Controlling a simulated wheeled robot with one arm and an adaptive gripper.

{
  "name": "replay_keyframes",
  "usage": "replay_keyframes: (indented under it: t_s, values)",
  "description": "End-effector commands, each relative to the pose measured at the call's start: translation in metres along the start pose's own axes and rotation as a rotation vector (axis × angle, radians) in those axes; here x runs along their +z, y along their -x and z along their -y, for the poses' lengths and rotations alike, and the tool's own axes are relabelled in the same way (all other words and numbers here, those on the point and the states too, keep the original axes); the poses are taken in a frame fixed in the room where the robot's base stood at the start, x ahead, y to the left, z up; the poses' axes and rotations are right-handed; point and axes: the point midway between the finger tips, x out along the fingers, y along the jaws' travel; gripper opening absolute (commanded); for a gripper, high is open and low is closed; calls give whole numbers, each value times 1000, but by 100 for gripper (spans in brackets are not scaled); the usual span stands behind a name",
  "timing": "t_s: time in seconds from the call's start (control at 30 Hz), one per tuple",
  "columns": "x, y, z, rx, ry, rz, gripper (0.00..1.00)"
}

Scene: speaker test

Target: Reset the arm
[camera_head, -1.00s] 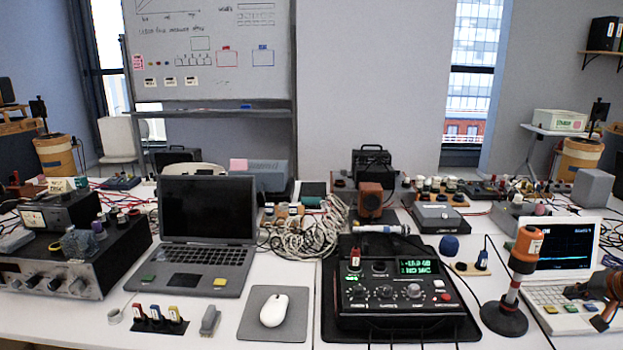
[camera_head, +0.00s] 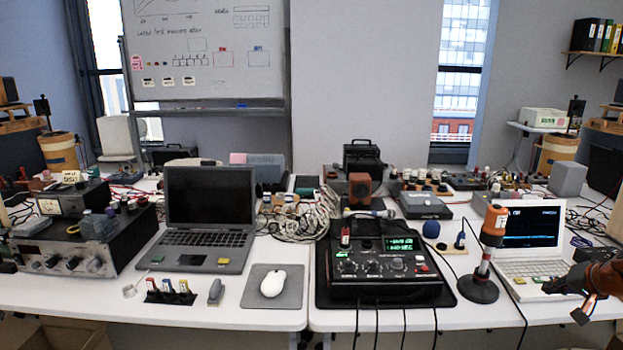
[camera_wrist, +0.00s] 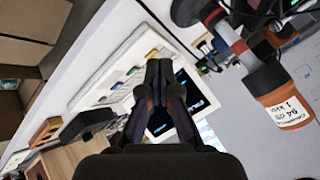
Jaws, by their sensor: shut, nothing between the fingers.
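My gripper (camera_head: 568,300) is at the right edge of the head view, over the front of the white laptop (camera_head: 530,240). It is dark with orange parts and looks empty. In the wrist view my gripper (camera_wrist: 158,68) has its fingers together with nothing between them. The white laptop (camera_wrist: 118,58) lies beyond the fingers there, its keyboard and dark screen partly covered by them. I cannot tell whether the fingers touch it.
An orange cylinder on a stand (camera_head: 494,226) is left of my gripper and also shows in the wrist view (camera_wrist: 262,80). A black instrument box (camera_head: 385,265), a mouse (camera_head: 273,283) and a grey laptop (camera_head: 208,210) stand further left. Cardboard boxes (camera_wrist: 50,22) are below the table edge.

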Motion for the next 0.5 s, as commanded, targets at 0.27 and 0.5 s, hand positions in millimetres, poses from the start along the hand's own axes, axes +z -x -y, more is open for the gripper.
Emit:
replay_keyframes:
  t_s: [0.27,0.5]
  values:
    - [29,-3,63,-45,65,84,0]
    - [91,2,145,-89,166,228,0]
